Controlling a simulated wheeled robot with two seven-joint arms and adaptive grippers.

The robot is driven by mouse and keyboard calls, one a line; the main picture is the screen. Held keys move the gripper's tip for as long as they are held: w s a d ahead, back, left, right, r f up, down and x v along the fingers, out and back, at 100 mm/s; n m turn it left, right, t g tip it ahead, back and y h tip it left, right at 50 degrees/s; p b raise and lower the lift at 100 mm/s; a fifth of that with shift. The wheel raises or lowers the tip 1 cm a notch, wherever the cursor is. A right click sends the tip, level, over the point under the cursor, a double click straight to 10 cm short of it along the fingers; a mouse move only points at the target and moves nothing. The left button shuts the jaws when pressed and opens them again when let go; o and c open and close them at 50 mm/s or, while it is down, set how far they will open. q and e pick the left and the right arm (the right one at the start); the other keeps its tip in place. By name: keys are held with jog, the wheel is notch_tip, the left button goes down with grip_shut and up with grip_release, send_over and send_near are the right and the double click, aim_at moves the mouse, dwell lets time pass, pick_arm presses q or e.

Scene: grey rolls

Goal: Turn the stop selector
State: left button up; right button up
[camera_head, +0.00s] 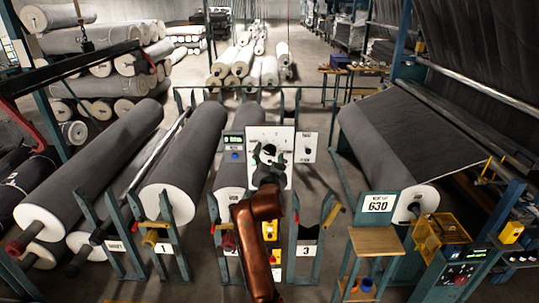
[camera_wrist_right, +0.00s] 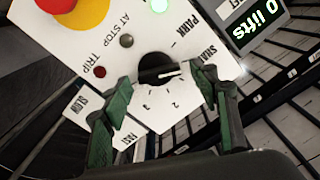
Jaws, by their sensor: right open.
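The white control panel (camera_head: 284,134) stands upright in the middle of the head view. In the right wrist view, the black selector knob (camera_wrist_right: 152,64) sits on this panel (camera_wrist_right: 112,58). Its white pointer line points to the picture's right, below a partly hidden label starting "SHA". PARK and small numerals also surround the knob. My right gripper (camera_head: 268,154) is in front of the panel and hides the knob in the head view. In the right wrist view its green-padded fingers (camera_wrist_right: 168,82) are open, one on each side of the knob. Contact cannot be told. My left gripper is not in view.
A red button (camera_wrist_right: 57,4) on yellow, a green lamp (camera_wrist_right: 158,4) and a "0 lifts" display (camera_wrist_right: 266,22) are near the knob. Large grey rolls (camera_head: 190,150) flank the panel; a wooden-topped stand (camera_head: 376,241) is at right.

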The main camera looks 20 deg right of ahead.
jog(key=v, duration=0.7)
jog(key=shift+s+a, duration=0.1)
jog(key=shift+s, duration=0.05)
